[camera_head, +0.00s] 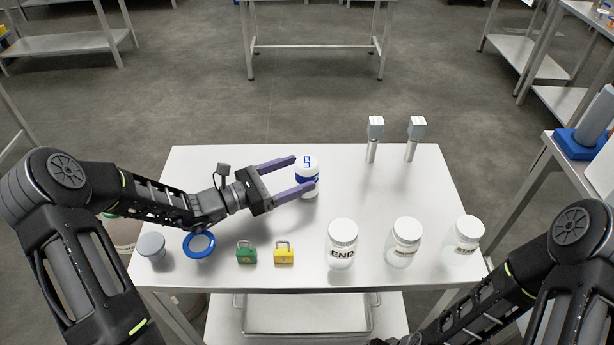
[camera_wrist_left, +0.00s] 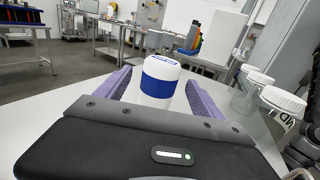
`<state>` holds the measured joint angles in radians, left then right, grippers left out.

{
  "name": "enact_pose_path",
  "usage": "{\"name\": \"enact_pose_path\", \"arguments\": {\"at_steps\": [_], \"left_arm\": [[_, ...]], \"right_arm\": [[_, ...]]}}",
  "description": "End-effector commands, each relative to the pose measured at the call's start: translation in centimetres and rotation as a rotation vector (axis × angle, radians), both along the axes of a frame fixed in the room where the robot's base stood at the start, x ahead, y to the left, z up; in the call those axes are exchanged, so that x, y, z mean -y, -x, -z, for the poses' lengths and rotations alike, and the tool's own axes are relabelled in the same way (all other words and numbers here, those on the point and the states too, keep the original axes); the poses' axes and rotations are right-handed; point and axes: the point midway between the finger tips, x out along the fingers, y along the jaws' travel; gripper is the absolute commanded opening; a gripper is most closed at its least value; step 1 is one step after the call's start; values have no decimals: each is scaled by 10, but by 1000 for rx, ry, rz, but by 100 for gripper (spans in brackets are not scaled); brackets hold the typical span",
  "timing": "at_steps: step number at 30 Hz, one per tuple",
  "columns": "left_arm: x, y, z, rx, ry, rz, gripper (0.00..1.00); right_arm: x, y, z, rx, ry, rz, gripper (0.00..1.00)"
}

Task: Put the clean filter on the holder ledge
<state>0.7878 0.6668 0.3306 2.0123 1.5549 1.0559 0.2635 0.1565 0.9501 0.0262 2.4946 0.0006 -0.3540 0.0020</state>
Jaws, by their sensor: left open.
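A white cylinder with a blue band and a white cap (camera_head: 307,165) stands upright on the table; it may be the clean filter, but I cannot read its label. My left gripper (camera_head: 304,175) is open, with its purple fingers on either side of the cylinder near the tips. In the left wrist view the cylinder (camera_wrist_left: 160,82) stands between the two fingers, its lower part hidden by the gripper body. I cannot pick out the holder ledge for sure. My right arm enters at the lower right; its gripper does not show.
On the white table (camera_head: 390,190), two upright metal pieces with white tops (camera_head: 375,138) stand at the back right. Lidded jars (camera_head: 341,245) stand front right. A green padlock (camera_head: 246,254), yellow padlock (camera_head: 284,254), blue-rimmed disc (camera_head: 199,245) and grey-capped piece (camera_head: 151,246) are front left.

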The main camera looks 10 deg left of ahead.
Motion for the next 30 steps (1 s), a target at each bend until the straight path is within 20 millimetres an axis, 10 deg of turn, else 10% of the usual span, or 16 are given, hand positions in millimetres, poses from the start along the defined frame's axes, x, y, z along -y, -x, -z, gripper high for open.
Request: {"name": "enact_pose_path", "arguments": {"at_steps": [7,30], "left_arm": [[27,-23,-1,-1,1,2,77],[28,-24,0,0,0,1,67]], "right_arm": [[0,1,-7,-3,2,1,74],[0,1,-7,-3,2,1,74]]}}
